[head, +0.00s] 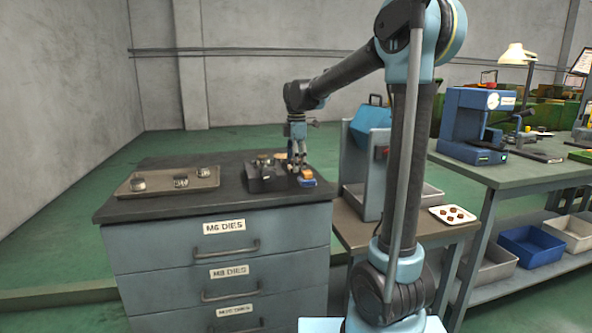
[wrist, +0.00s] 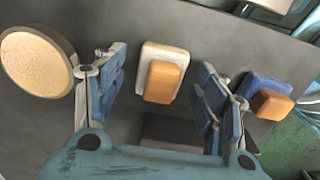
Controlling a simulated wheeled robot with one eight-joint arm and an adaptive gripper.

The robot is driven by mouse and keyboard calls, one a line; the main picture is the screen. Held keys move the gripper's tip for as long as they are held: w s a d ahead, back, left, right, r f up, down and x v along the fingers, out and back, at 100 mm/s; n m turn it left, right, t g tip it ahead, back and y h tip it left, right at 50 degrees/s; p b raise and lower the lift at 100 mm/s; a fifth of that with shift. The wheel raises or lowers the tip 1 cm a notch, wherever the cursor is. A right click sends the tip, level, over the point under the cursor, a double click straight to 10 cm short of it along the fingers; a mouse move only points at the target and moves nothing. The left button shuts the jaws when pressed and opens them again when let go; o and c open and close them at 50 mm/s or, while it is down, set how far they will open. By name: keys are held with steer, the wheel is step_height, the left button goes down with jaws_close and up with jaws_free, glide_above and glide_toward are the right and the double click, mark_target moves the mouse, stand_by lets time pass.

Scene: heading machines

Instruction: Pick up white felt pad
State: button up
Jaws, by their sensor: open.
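In the wrist view, a white pad (wrist: 165,51) with a tan block (wrist: 164,82) on it lies on the dark top, between the fingers of my gripper (wrist: 163,62). The blue-grey fingers are spread on either side of the pad with a gap on both sides, and nothing is held. In the head view my gripper (head: 297,164) points down over the right end of the cabinet top. I cannot make out the white pad there; the fingers and nearby things hide it.
A blue pad with an orange block (wrist: 270,97) lies right of the right finger, also in the head view (head: 307,182). A round tan disc (wrist: 37,64) is left of the left finger. A black block (head: 267,180) stands close by. A tray (head: 160,190) with metal parts lies left.

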steer(key=c, duration=1.1)
steer(key=shift+r, duration=0.15)
step_height(320, 180, up, 10)
steer(key=shift+f, duration=0.1)
steer(key=o, duration=0.3)
steer(key=shift+c, duration=1.2)
